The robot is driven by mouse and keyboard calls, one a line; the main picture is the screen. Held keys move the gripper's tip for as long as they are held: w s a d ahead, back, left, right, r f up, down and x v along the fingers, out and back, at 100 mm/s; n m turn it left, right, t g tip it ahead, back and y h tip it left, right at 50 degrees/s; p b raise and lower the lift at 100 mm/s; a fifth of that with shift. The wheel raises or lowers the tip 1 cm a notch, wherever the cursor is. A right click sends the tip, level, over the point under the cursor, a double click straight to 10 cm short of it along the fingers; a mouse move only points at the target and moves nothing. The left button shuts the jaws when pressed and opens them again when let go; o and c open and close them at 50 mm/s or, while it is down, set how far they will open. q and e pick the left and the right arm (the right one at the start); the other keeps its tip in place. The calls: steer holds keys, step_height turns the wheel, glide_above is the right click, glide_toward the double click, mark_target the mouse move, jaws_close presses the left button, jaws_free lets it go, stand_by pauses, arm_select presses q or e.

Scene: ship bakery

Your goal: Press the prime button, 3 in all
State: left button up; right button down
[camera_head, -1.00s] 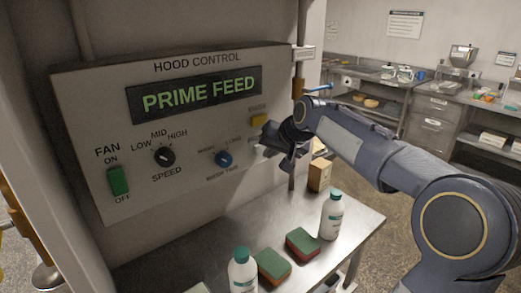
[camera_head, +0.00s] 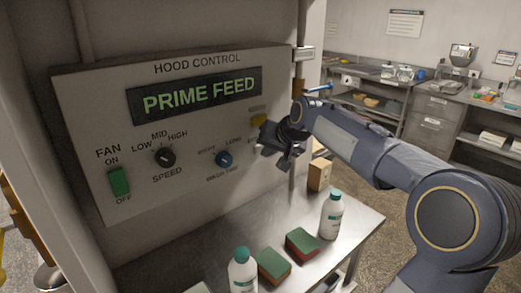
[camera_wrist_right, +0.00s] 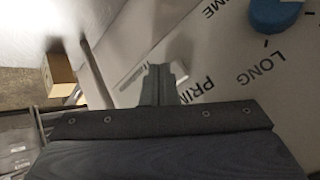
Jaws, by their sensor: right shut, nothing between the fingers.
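The hood control panel (camera_head: 90,90) stands at the left in the head view, its display (camera_head: 199,94) reading "PRIME FEED". A yellow part (camera_head: 259,120) on its right side is partly covered by my right gripper. My right gripper (camera_head: 268,149) is shut and empty, in front of the panel's lower right. My left gripper is out of view.
The panel also has a green fan switch (camera_head: 119,182), a black speed knob (camera_head: 163,157) and a blue knob (camera_head: 223,158). Below stands a steel table (camera_head: 199,243) with bottles (camera_head: 331,214), sponges (camera_head: 302,242) and a small box (camera_head: 319,174).

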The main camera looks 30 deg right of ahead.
steer(key=shift+w+p, duration=0.3)
steer(key=shift+w, duration=0.15)
stand_by(0.4)
steer(key=shift+s, duration=0.1)
steer(key=shift+s+b, duration=0.45)
steer(key=shift+s, duration=0.3)
steer(key=s+b, duration=0.2)
steer(key=s, duration=0.3)
steer(key=shift+d, duration=0.2)
stand_by(0.9)
